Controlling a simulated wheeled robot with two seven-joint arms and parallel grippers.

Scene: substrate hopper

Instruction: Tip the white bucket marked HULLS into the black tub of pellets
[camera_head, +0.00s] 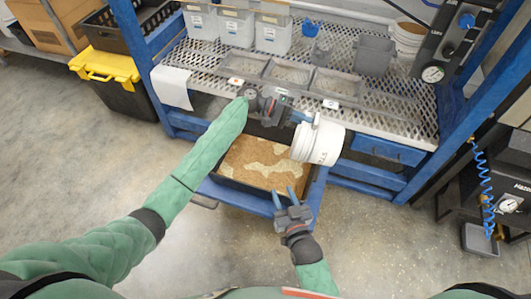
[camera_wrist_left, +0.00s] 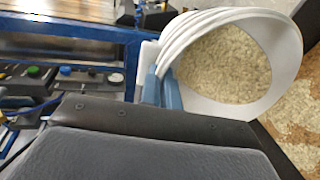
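The white bucket (camera_head: 322,144) with dark lettering is tilted onto its side above the right part of the black tub (camera_head: 238,186). In the left wrist view its open mouth (camera_wrist_left: 232,12) shows pale flaky hulls (camera_wrist_left: 225,65) inside. My left gripper (camera_head: 303,118) is shut on the bucket at its rim; its blue fingers show there in the left wrist view (camera_wrist_left: 162,90). The tub holds brown pellets (camera_head: 240,160) with pale patches on top. My right gripper (camera_head: 285,198) is at the tub's near right edge, its blue fingers apart and nothing between them.
A blue frame with a perforated metal shelf (camera_head: 400,118) stands behind the tub. Grey trays (camera_head: 290,73) and white bins (camera_head: 236,27) sit on it. A black box with yellow lid (camera_head: 107,65) stands at left. The floor in front is clear.

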